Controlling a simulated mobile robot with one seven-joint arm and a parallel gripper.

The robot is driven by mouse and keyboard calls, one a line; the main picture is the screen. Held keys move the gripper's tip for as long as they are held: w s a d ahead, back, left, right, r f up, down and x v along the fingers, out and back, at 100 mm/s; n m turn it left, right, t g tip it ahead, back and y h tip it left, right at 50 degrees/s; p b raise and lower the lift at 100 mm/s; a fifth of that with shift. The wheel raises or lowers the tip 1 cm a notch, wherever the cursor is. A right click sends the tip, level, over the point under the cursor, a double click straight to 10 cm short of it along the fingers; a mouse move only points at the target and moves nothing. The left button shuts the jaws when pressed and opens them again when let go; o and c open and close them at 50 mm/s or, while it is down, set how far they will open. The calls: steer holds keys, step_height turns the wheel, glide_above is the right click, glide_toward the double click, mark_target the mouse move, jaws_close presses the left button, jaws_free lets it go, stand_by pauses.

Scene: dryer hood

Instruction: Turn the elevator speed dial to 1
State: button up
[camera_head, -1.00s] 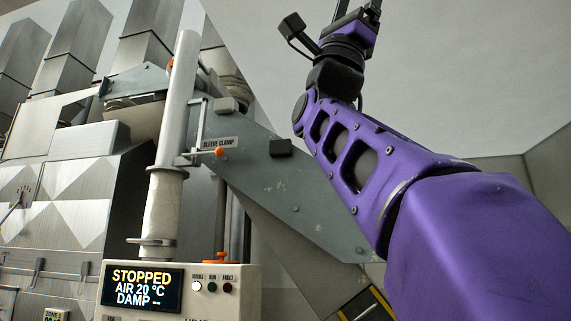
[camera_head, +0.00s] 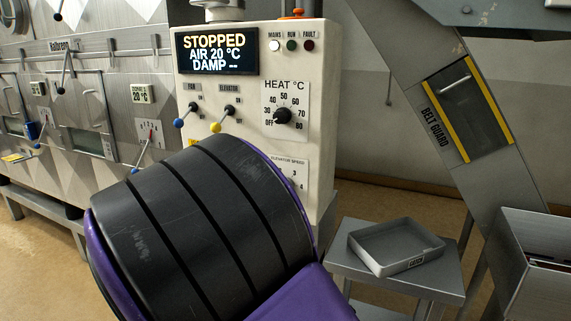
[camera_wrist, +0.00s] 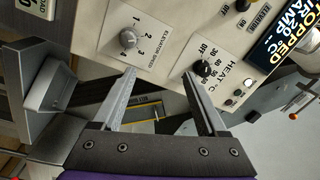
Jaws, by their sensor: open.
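The elevator speed dial (camera_wrist: 128,39) is a small light-grey knob on a white plate marked with numbers, upper left of centre in the wrist view. Its pointer is too small to read surely. In the head view only the top right of its plate (camera_head: 291,168) shows; my arm hides the knob. My gripper (camera_wrist: 160,73) is open and empty in the wrist view, its fingers apart and pointing towards the panel. The dial lies beyond the left fingertip, apart from it. The gripper does not show in the head view.
The black heat knob (camera_head: 283,116) is above the elevator plate and shows beyond the right fingertip in the wrist view (camera_wrist: 203,68). Fan and elevator levers (camera_head: 229,111) are left of it. A grey tray (camera_head: 397,246) stands on a side table at right. The display (camera_head: 217,52) reads STOPPED.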

step_height(320, 180, down, 6)
steer(key=s+n+g, duration=0.1)
steer(key=x, duration=1.1)
steer(key=d+x, duration=0.1)
steer(key=x, duration=0.5)
steer(key=shift+s+r+b, duration=0.25)
steer(key=shift+r+b, duration=0.05)
steer(key=shift+b, duration=0.1)
steer(key=shift+n, duration=0.3)
jaws_close()
